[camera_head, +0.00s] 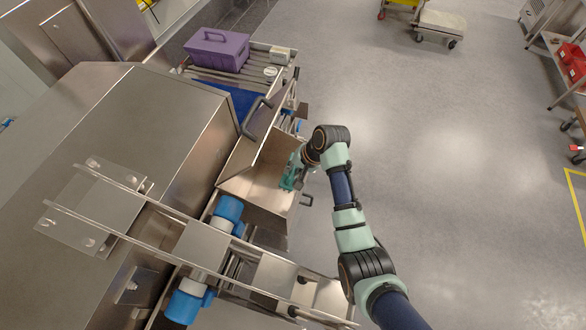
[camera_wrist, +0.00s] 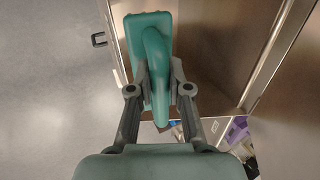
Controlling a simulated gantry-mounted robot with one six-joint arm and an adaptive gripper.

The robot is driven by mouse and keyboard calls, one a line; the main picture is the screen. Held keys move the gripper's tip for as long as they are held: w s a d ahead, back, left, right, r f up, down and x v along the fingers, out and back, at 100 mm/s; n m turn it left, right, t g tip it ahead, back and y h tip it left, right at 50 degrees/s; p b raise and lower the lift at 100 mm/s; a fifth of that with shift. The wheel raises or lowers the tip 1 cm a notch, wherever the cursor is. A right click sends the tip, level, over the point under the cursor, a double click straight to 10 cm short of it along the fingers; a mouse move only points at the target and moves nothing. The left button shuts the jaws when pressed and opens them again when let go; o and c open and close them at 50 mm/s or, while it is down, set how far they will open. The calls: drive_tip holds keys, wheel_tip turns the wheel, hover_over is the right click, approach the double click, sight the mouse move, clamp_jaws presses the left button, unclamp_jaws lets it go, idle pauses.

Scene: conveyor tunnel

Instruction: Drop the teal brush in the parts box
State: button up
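The teal brush (camera_wrist: 155,50) is between the two fingers of my gripper (camera_wrist: 160,78) in the wrist view, and they close on its handle. In the head view my gripper (camera_head: 299,170) holds the teal brush (camera_head: 288,181) over an open steel compartment (camera_head: 262,184) on the side of the machine. A purple box (camera_head: 217,47) with a handle on top stands at the upper left of the head view. Part of the purple box also shows in the wrist view (camera_wrist: 237,131). I cannot tell for certain which container is the parts box.
A raised steel door (camera_head: 252,148) with a dark handle stands beside the compartment. A blue surface (camera_head: 228,97) lies between the machine and the purple box.

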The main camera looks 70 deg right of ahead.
drive_tip(key=o, duration=0.4)
drive_tip(key=shift+o, duration=0.2)
drive_tip(key=v, duration=1.2)
idle(0.4)
